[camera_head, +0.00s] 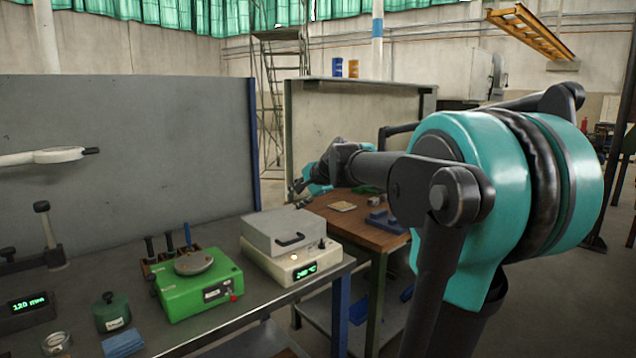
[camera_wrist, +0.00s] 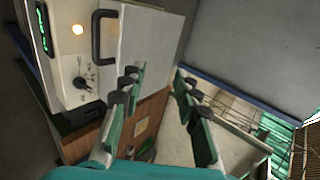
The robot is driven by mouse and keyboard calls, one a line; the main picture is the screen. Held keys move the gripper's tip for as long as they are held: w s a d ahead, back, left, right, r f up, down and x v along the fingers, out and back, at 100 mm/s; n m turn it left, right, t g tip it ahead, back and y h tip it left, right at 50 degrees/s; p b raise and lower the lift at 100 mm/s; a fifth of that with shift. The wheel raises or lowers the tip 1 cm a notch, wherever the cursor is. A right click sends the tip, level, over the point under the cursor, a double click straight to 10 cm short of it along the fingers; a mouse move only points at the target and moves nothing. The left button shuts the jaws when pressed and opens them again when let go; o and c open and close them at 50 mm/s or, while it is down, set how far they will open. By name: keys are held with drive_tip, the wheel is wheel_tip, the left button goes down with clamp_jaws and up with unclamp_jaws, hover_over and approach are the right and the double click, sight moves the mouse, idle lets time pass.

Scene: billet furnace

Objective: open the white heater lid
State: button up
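The white heater (camera_head: 296,265) stands at the right end of the metal bench, with a lit green display on its front. Its boxy lid (camera_head: 270,228) lies flat and shut on top, with a black handle (camera_head: 291,241) on the front face. In the wrist view the lid (camera_wrist: 152,42) and handle (camera_wrist: 97,38) are at upper left, next to a knob and a lit orange lamp. My gripper (camera_wrist: 158,78) is open and empty, its two fingers apart. In the head view my gripper (camera_head: 299,186) is behind and above the heater, not touching the handle.
A green device (camera_head: 200,288) with a round plate stands left of the heater. A grey panel (camera_head: 130,150) backs the bench. A wooden table (camera_head: 350,222) with small items stands to the right.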

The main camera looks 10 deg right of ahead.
drive_tip(key=v, duration=1.2)
drive_tip(key=shift+s+f, duration=0.2)
drive_tip(key=shift+s, duration=0.1)
idle(0.6)
drive_tip(key=shift+d, duration=0.1)
